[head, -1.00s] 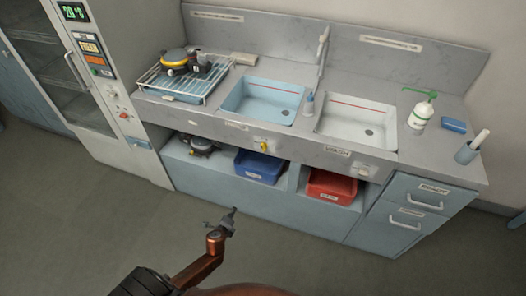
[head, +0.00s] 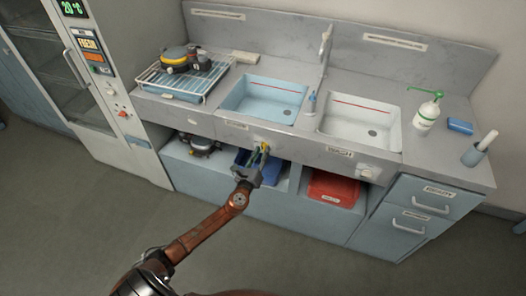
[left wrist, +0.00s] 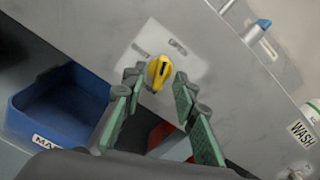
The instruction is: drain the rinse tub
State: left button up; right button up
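The blue tub (head: 262,98) is set in the counter beside the white tub (head: 360,128), whose label reads WASH. The blue tub's own label (head: 235,125) is too small to read. It looks empty apart from a red line on its back wall. A yellow knob (left wrist: 158,73) is on the counter front below it, with two small words above, seemingly SHUT at left and OPEN at right. My left gripper (head: 261,156) is open in front of the knob. In the left wrist view, its green-padded fingers (left wrist: 157,84) stand on either side of the knob, apparently not touching it. My right gripper is not in view.
A blue bin (left wrist: 60,108) and a red bin (head: 333,187) sit on the shelf below the counter. A wire rack (head: 180,82) with breathing gear stands left of the tubs. A pump bottle (head: 427,112) stands at the right. The floor in front is clear.

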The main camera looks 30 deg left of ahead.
pick_arm(q)
jog(key=shift+w+a, duration=0.15)
jog(key=shift+w, duration=0.5)
jog(key=shift+c, duration=0.7)
grip_shut()
